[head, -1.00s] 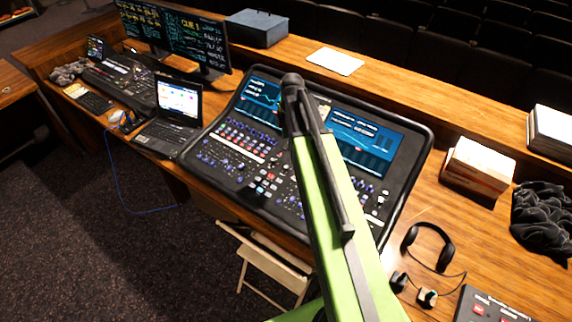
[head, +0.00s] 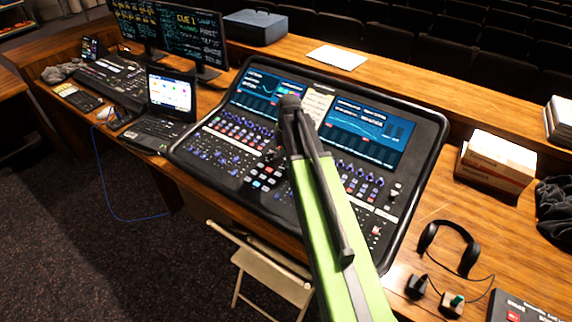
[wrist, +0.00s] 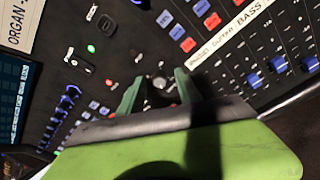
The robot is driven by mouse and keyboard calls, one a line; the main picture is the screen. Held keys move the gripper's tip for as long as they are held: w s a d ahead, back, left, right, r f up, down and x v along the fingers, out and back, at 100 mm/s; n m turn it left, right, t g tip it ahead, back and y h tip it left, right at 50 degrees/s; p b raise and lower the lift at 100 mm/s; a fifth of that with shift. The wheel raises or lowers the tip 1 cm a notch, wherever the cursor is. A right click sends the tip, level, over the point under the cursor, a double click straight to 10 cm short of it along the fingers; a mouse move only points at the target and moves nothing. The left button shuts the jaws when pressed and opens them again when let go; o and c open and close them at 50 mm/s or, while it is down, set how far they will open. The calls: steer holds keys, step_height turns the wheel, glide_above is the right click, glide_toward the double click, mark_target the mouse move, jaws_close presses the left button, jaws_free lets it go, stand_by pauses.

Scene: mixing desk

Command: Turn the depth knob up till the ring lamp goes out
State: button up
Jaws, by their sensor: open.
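The mixing desk (head: 413,160) fills the middle of the head view, with screens along its top and rows of small knobs and buttons below. In the wrist view its black panel (wrist: 215,60) lies close beyond my gripper (wrist: 158,84). The two dark green fingers are apart, with small knob-like parts of the panel showing between and just beyond them. A green lamp (wrist: 91,48) glows at upper left, and a small red light (wrist: 109,82) shows left of the fingers. No depth label is readable, so I cannot tell which knob is the depth knob. My arm hides part of the desk in the head view.
A laptop (head: 168,105) and two monitors (head: 190,38) stand left of the desk. Headphones (head: 450,245) and a box of paper (head: 497,160) lie to the right. A folding chair (head: 268,270) stands in front.

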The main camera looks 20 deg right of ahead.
steer(key=shift+r, duration=0.1)
jaws_close()
steer(key=shift+m, duration=0.3)
steer(key=m, duration=0.5)
steer(key=shift+s+m, duration=0.1)
steer(key=shift+m, duration=0.2)
steer(key=m+h, duration=0.1)
steer(key=m, duration=0.4)
steer(key=shift+t, duration=0.3)
stand_by(0.4)
jaws_free()
steer(key=shift+a, duration=0.1)
